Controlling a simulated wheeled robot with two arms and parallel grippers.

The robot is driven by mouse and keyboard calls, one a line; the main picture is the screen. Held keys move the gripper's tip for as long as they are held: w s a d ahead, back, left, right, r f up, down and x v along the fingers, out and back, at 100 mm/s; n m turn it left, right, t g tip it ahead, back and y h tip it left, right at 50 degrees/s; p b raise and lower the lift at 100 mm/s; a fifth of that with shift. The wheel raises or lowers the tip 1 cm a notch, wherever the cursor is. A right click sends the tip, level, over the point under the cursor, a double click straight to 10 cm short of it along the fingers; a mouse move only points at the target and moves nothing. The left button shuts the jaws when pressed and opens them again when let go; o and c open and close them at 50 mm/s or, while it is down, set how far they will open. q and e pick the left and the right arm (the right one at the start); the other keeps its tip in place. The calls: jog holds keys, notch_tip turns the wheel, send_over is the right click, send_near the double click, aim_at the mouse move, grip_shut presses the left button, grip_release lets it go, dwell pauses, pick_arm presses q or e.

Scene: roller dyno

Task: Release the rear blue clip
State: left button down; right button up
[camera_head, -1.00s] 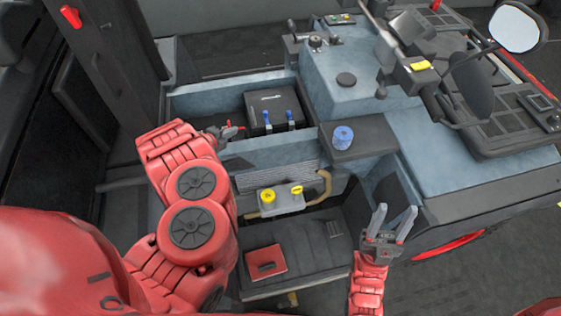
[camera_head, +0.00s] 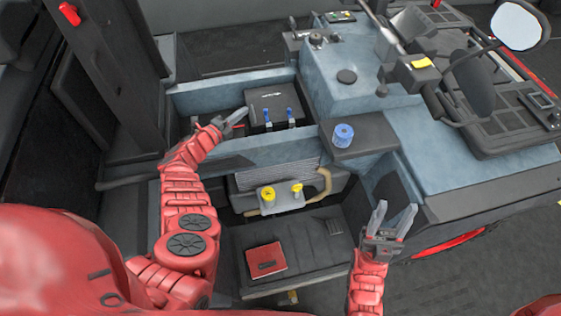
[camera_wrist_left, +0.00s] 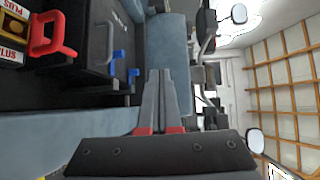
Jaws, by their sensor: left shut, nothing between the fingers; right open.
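Two small blue clips stand on the front side of a black box (camera_head: 270,100) in the bay: a left one (camera_head: 267,117) and a right one (camera_head: 291,117). I cannot tell for sure which is the rear one. In the left wrist view the blue clips (camera_wrist_left: 118,56) and (camera_wrist_left: 133,76) show left of the fingers. My left gripper (camera_head: 244,112) is shut and empty, its tips just left of the left clip in the head view; the wrist view (camera_wrist_left: 160,75) shows no visible contact. My right gripper (camera_head: 395,212) is open and empty, away at the lower right.
A red handle (camera_wrist_left: 50,35) lies beside the black box. The bay's blue-grey front wall (camera_head: 265,149) lies below my left gripper. A blue cap (camera_head: 343,134) stands on a dark ledge. Yellow caps (camera_head: 268,194) and a red book (camera_head: 265,261) sit nearer.

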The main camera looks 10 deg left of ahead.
pick_arm(q)
jog(key=s+d+r+h, duration=0.3)
jog(key=s+d+h, duration=0.45)
jog(key=d, duration=0.55)
jog(key=s+d+r+n+t+h+b, duration=0.1)
jog(key=s+d+h+b, duration=0.1)
jog(key=s, duration=0.5)
jog(key=s+d+r+n+t+h+b, duration=0.1)
jog(key=s+d+h+b, duration=0.1)
jog(key=s, duration=0.5)
jog(key=shift+r+n+t+h+b, duration=0.25)
jog(key=shift+t+h+b, duration=0.2)
jog(key=shift+b, duration=0.95)
jog(key=shift+d, duration=0.1)
